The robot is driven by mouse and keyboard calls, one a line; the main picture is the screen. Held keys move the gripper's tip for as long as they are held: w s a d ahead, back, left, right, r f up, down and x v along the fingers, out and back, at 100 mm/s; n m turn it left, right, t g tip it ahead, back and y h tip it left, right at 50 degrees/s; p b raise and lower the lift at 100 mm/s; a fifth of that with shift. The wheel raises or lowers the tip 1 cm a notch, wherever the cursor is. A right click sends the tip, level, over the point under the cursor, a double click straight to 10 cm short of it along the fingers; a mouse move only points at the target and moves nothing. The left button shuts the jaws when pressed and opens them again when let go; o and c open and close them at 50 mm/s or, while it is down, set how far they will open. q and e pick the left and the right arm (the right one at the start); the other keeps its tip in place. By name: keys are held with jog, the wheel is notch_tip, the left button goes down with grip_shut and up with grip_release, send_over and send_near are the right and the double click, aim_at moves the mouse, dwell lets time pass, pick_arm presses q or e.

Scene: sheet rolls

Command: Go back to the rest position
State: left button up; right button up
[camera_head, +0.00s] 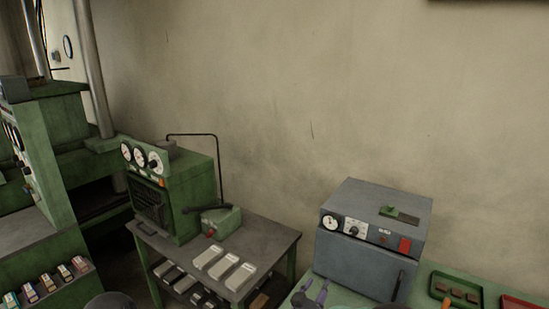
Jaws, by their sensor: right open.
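My right gripper (314,291) shows at the bottom edge, right of centre, with its two grey-purple fingers pointing up and apart. It is open, with nothing seen between the fingers. It is in front of the left end of the green bench, near the lower left corner of the grey-blue oven (362,262). The rest of the right arm is mostly cut off by the bottom edge. My left gripper is not in view.
A grey-topped table (270,238) carries a green machine with dials (178,190) and several pale bars (224,265). A green tray (455,291) lies right of the oven, beside a red tray (522,302). A large green machine (50,150) stands left.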

jog(key=s+f+n+g+y+b, duration=0.1)
jog(key=s+f+n+g+y, duration=0.2)
jog(key=f, duration=0.9)
jog(key=s+f+n+g+y+b, duration=0.15)
jog(key=s+f+y, duration=0.3)
jog(key=f, duration=0.65)
jog(key=s+a+f+g+y, duration=0.1)
jog(key=s+f+g, duration=0.4)
jog(key=s, duration=0.7)
jog(key=s+a+f+g+y+b, duration=0.1)
jog(key=s+a+f+g+y, duration=0.1)
jog(key=s+f+g+y, duration=0.2)
jog(key=s+f+g, duration=0.1)
jog(key=s+f, duration=0.2)
jog(key=s, duration=0.5)
jog(key=shift+s+f+b, duration=0.3)
jog(key=shift+f, duration=0.1)
jog(key=shift+a+y, duration=0.1)
jog(key=shift+y, duration=0.15)
jog(key=shift+c, duration=0.2)
